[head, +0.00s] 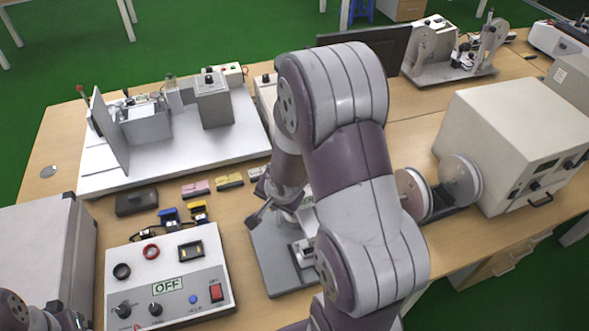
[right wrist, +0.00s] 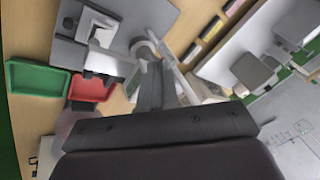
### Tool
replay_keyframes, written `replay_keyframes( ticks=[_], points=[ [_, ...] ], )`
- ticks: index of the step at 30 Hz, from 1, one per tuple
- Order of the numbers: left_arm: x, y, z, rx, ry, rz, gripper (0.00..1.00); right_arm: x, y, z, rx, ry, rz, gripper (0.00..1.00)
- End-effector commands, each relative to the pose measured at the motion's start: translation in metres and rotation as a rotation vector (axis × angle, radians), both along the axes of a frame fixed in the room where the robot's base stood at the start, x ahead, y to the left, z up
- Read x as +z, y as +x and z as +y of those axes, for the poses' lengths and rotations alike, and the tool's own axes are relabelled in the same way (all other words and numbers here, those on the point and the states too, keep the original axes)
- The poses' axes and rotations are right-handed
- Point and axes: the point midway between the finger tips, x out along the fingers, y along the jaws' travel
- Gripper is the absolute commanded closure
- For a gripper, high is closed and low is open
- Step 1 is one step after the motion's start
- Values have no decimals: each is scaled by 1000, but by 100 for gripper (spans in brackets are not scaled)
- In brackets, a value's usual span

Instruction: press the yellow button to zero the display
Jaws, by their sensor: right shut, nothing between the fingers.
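My right arm reaches over the middle of the table in the head view and covers much of an instrument with a grey base plate (head: 268,262). My right gripper (right wrist: 163,88) is shut and empty. It points at the table area near this instrument, whose grey and white parts (right wrist: 95,35) show at the upper left of the right wrist view. I cannot make out a yellow button or a lit display on it; the arm may hide them. Of my left arm, only a part shows in the bottom left corner of the head view; its fingers do not show.
A control box (head: 170,285) marked OFF stands at the front left. Pink (head: 195,189) and yellow (head: 229,181) blocks lie behind it. A white-based machine (head: 180,155) stands further back, a beige device (head: 515,135) to the right. Green (right wrist: 37,78) and red (right wrist: 92,88) trays show in the right wrist view.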

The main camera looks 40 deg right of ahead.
Motion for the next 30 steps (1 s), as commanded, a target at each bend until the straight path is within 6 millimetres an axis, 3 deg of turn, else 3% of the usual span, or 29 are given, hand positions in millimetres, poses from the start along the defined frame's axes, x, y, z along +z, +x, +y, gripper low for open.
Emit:
replay_keyframes(
  ticks=[1,3,6,9,13,23,30],
  points=[
    [59,0,0,0,0,-1,57,42,9,-21,-206,87,-72,100],
    [89,0,0,0,0,-1,57,53,21,-45,-496,252,-194,100],
    [120,0,0,0,0,0,57,63,27,-68,-815,492,-323,100],
    [136,0,0,0,0,0,57,67,28,-79,-1011,676,-397,100],
    [139,0,0,0,0,1,57,64,28,-83,-1116,787,-430,100],
    [134,0,0,0,0,1,57,61,28,-83,-1124,796,-433,100],
    [117,0,0,0,0,1,57,46,28,-83,-1123,794,-433,100]
  ],
)
